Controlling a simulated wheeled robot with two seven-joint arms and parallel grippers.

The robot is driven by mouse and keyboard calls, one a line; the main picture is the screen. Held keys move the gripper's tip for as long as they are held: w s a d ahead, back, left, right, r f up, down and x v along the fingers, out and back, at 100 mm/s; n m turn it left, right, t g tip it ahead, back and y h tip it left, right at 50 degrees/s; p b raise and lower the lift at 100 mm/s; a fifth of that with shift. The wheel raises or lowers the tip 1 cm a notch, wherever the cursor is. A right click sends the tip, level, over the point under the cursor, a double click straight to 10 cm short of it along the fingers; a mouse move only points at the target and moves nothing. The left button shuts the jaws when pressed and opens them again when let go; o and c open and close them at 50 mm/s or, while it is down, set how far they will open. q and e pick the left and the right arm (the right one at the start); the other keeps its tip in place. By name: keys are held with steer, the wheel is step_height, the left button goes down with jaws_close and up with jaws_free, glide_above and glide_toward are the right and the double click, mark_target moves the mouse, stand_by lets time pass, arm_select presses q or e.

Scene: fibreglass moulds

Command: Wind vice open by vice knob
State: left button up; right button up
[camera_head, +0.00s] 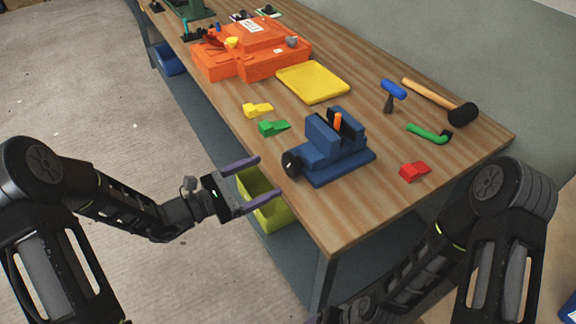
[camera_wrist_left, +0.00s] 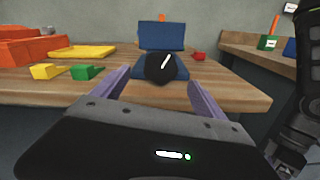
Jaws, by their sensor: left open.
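The blue vice (camera_head: 335,157) stands on the wooden bench near its front edge. Its black vice knob (camera_head: 291,163) faces the left, toward my left gripper. An orange piece (camera_head: 337,122) stands upright between the vice jaws. My left gripper (camera_head: 265,182) is open and empty, with purple fingers, just off the bench edge and short of the knob. In the left wrist view the knob (camera_wrist_left: 160,68), with a white mark, lies ahead between the two fingertips (camera_wrist_left: 158,78), apart from them. The vice body (camera_wrist_left: 162,37) rises behind it. My right arm shows at the lower right; its gripper is not visible.
Yellow (camera_head: 257,110) and green (camera_head: 273,128) blocks lie left of the vice, a red block (camera_head: 414,171) to its right. A mallet (camera_head: 440,100), blue-headed tool (camera_head: 392,92) and green tool (camera_head: 428,133) lie behind. A yellow-green bin (camera_head: 262,208) sits below the bench edge.

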mark_target(287, 167)
arm_select(q)
steer(key=shift+d, duration=0.15)
steer(key=p+x, duration=0.1)
steer(key=x, duration=0.6)
steer(key=shift+w+d, duration=0.25)
steer(key=c, duration=1.4)
